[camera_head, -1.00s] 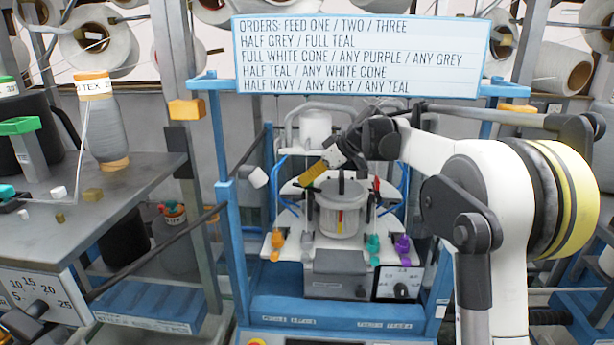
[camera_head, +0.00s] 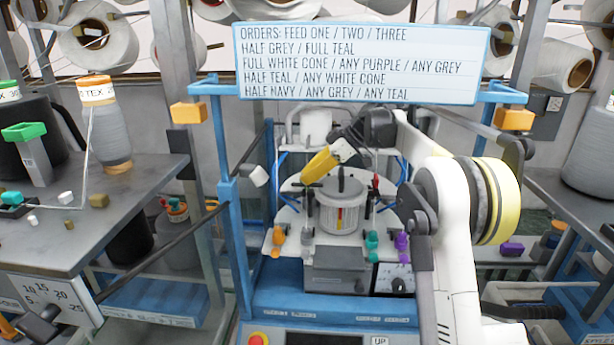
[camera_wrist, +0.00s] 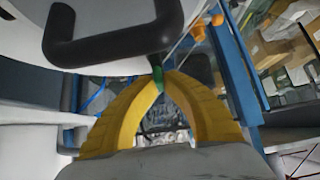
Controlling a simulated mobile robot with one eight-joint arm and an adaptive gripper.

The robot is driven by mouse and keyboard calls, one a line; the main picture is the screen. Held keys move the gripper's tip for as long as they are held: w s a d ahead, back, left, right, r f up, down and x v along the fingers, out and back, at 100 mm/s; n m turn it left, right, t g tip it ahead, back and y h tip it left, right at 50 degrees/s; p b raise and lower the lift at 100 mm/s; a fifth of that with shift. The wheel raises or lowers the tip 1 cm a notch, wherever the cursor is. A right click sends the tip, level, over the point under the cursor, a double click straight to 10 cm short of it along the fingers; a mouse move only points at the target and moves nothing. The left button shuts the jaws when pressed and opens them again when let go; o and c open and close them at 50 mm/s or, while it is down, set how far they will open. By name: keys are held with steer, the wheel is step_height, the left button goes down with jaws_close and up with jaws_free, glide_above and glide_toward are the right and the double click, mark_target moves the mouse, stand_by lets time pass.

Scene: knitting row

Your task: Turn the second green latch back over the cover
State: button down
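The machine's round grey cover (camera_head: 343,187) sits over a ribbed drum in the middle of the blue frame. A thick black handle (camera_wrist: 110,45) rises from the pale cover in the wrist view. A green latch (camera_wrist: 157,76) shows as a small piece beside the handle, right at my fingertips. My gripper (camera_head: 306,181), with yellow fingers, reaches down at the cover's left side. In the wrist view its fingertips (camera_wrist: 164,76) come together at the green latch; I cannot tell whether they pinch it or only touch it. The green latch is not visible in the head view.
A red-tipped part (camera_head: 376,184) stands right of the cover. Orange (camera_head: 278,236), teal (camera_head: 371,240) and purple (camera_head: 402,241) pieces line the machine's front. Blue posts (camera_head: 228,200) flank it. A grey side table (camera_head: 120,205) with a cone (camera_head: 108,125) stands at left.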

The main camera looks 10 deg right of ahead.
steer(key=c, duration=1.5)
jaws_free()
